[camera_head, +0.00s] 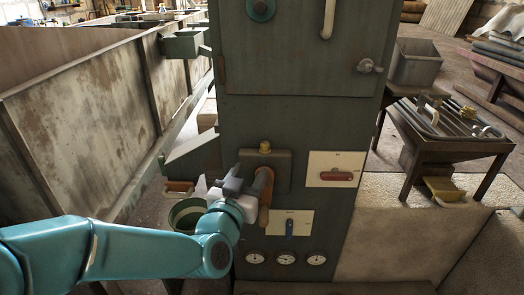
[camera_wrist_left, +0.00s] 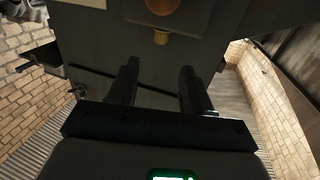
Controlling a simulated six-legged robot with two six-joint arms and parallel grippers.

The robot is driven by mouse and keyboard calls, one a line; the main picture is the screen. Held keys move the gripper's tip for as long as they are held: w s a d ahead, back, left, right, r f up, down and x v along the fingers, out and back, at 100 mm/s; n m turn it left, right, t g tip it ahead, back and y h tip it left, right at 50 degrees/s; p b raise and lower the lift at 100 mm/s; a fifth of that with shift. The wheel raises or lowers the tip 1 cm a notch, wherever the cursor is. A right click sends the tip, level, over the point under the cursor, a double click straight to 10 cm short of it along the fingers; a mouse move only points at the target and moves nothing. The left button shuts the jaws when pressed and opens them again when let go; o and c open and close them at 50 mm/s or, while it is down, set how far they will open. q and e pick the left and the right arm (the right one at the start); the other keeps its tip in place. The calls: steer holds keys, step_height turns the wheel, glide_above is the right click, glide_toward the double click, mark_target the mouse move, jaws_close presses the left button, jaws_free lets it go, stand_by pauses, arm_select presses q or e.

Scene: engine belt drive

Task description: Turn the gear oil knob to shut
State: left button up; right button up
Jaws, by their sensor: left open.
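A dark green cabinet (camera_head: 290,120) stands in front of me. On its front, a white plate carries a red-brown knob (camera_head: 337,176) lying level, and a lower white plate carries a blue knob (camera_head: 289,228) standing upright. The plate labels are too small to read, so I cannot tell which is the gear oil knob. My left gripper (camera_head: 236,178) is open and empty, left of both knobs, beside a brown handle (camera_head: 265,192) on a grey box. In the left wrist view, the open fingers (camera_wrist_left: 158,85) point at a dark surface, with a brass fitting (camera_wrist_left: 161,38) above.
Several round gauges (camera_head: 286,258) sit low on the cabinet. A green bucket (camera_head: 187,214) stands behind my left wrist. A rusty panelled wall (camera_head: 75,110) runs along the left. A dark metal stand (camera_head: 450,145) is at the right.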

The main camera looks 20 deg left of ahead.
mark_target(264, 147)
arm_select(q)
steer(key=w, duration=1)
steer(key=shift+w+a+p, duration=0.15)
steer(key=shift+w+p, duration=0.15)
steer(key=shift+w, duration=0.05)
jaws_close()
